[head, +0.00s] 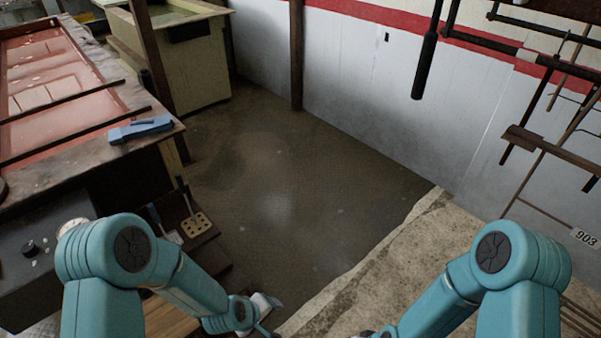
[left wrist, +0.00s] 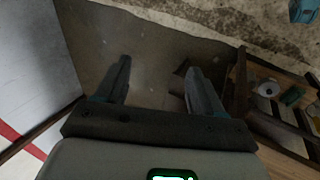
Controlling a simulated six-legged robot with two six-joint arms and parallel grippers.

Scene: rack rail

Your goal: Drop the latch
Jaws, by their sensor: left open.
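No latch can be made out for sure in either view. My left gripper (left wrist: 157,66) is open in the left wrist view, its two fingers spread with nothing between them. In the head view only part of my left gripper (head: 263,306) shows at the bottom edge, above the dark floor. My right arm reaches down to the bottom edge in the head view, where only a sliver of its end shows; its fingers are hidden. A black hanging bar (head: 425,62) with a thick lower end is at the upper right, apart from both arms.
Dark rails and bars (head: 492,47) stand out along the white wall (head: 350,75) at right. A workbench (head: 95,120) with a blue tool (head: 141,130) is at left, a yellowish bin (head: 185,65) behind. The dark floor (head: 290,190) between is clear. A concrete ledge (head: 425,245) runs at right.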

